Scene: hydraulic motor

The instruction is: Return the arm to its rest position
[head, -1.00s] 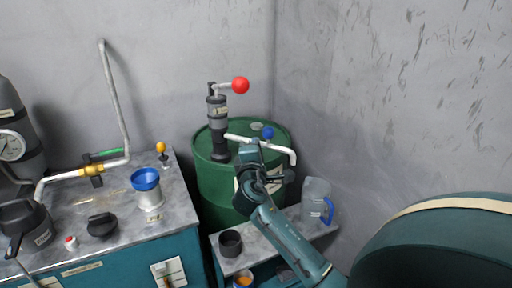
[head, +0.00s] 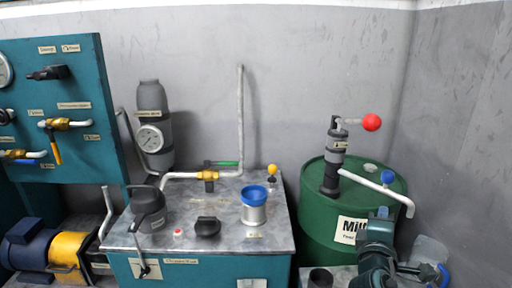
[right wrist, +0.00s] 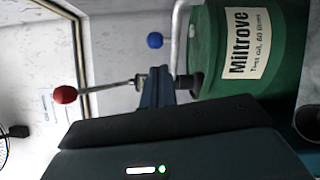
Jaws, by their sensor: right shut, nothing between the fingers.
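My right arm, teal, rises from the bottom right of the head view, in front of the green oil drum (head: 316,205). Its right gripper (head: 381,213) is shut and empty, apart from the drum's white spout as far as I can tell. In the right wrist view, the shut fingers (right wrist: 156,88) point up the picture, with the drum (right wrist: 212,40) and its "Miltrove" label at the right. My left gripper is not in view.
A pump with a red ball handle (head: 371,122) stands on the drum. A clear jug (head: 428,250) and a dark cup (head: 320,278) are beside my arm. A metal-topped bench (head: 200,233) holds a blue-rimmed cup (head: 254,207), a kettle-like can (head: 148,208) and pipes.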

